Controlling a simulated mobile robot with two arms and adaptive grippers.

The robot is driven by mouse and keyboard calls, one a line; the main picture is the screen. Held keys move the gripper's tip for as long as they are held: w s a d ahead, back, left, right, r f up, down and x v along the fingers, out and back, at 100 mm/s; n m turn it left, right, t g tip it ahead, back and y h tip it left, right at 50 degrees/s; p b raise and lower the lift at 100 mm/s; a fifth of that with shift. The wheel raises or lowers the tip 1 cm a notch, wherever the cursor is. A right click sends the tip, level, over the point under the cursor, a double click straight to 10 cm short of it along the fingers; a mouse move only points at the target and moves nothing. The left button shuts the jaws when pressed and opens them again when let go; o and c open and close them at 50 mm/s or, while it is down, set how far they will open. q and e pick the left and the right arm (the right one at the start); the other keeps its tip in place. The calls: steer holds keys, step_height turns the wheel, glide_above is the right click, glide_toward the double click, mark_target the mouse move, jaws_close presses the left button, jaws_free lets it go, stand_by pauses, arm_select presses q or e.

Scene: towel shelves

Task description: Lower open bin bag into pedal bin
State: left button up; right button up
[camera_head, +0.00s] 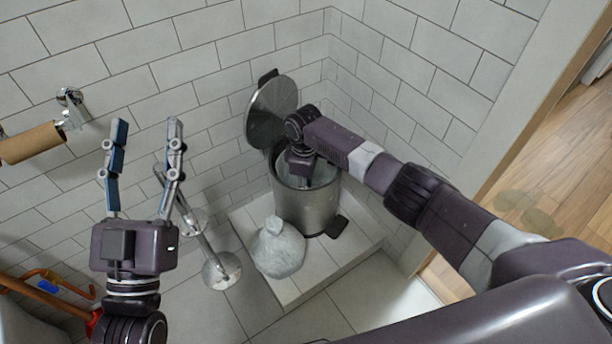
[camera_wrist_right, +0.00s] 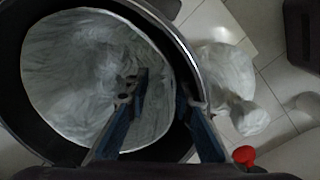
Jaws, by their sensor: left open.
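The steel pedal bin (camera_head: 300,205) stands in the tiled corner with its round lid (camera_head: 272,108) tipped up against the wall. In the right wrist view its rim (camera_wrist_right: 187,48) surrounds a pale, wrinkled open bin bag (camera_wrist_right: 75,75), whose round mouth lies inside the bin opening. My right gripper (camera_wrist_right: 160,92) is down at the bin mouth, fingers apart, one over the bag's inside and one near the rim. The bag's edge passes between them. In the head view its fingers are mostly hidden by the arm and bin. My left gripper (camera_head: 147,122) is open and empty, left of the bin.
A tied, full pale bag (camera_head: 280,248) sits on the tiled step (camera_head: 330,257) in front of the bin. A metal stand (camera_head: 221,270) is between the bin and my left gripper. A cardboard roll (camera_head: 30,144) hangs on the left wall. A doorway with wooden floor is at right.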

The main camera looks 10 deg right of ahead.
step_height(320, 180, up, 11)
steer(key=shift+s, duration=0.2)
stand_by(1.0)
